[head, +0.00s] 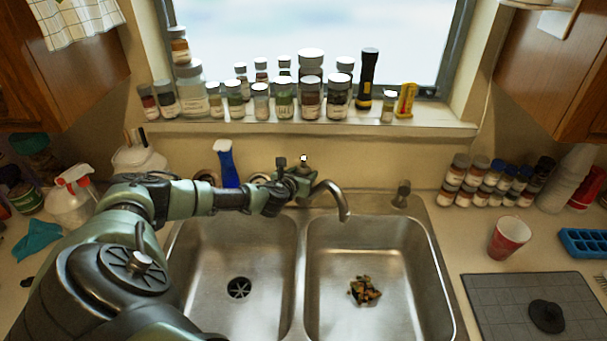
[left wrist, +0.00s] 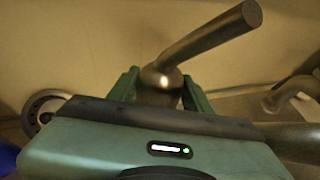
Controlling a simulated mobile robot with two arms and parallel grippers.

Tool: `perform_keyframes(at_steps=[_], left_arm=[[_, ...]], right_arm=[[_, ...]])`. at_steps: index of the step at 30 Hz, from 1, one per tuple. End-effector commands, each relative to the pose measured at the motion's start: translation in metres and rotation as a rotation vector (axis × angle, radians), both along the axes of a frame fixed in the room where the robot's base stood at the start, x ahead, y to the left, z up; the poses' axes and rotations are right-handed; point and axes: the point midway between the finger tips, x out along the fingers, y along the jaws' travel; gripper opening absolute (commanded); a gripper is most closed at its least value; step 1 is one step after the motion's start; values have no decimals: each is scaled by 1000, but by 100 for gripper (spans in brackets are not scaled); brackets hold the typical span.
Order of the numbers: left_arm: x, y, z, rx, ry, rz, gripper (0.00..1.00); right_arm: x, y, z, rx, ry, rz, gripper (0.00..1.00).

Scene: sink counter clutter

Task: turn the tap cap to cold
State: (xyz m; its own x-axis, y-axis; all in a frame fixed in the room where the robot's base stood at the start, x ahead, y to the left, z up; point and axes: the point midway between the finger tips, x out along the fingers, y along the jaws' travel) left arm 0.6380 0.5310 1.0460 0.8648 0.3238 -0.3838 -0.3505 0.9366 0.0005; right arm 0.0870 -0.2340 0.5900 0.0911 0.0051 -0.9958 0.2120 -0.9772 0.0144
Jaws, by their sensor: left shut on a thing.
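The metal tap has a curved spout (head: 340,198) that reaches over the right basin of the sink. Its cap (left wrist: 160,82) is a rounded metal knob with a long lever (left wrist: 212,42) that points up and to the right in the left wrist view. My left gripper (head: 298,178) is at the tap behind the sink divider. In the left wrist view its two green fingers (left wrist: 160,92) are on either side of the cap and shut on it. The lower part of the cap is hidden by the gripper body. My right gripper is not in view.
A blue spray bottle (head: 226,164) stands behind my left arm, left of the tap. Jars line the windowsill (head: 420,125) above. Food scraps (head: 364,291) lie in the right basin. A red cup (head: 509,238) and a grey mat (head: 500,315) are at right.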

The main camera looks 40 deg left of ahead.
Motion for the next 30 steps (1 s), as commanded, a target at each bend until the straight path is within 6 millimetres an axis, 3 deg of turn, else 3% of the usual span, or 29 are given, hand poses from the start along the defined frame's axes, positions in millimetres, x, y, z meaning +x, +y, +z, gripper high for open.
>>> perform_keyframes(at_steps=[5, 6, 7, 20, 30], left_arm=[[1, 2, 2, 2, -3, 2, 9], [1, 2, 2, 2, -4, 2, 52], [1, 2, 2, 2, -4, 2, 58], [0, 2, 1, 1, -1, -24, 58], [0, 2, -4, 2, 0, -246, 58]], right_arm=[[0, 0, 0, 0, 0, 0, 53], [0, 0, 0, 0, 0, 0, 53], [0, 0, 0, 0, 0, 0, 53], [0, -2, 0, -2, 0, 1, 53], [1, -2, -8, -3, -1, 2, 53]])
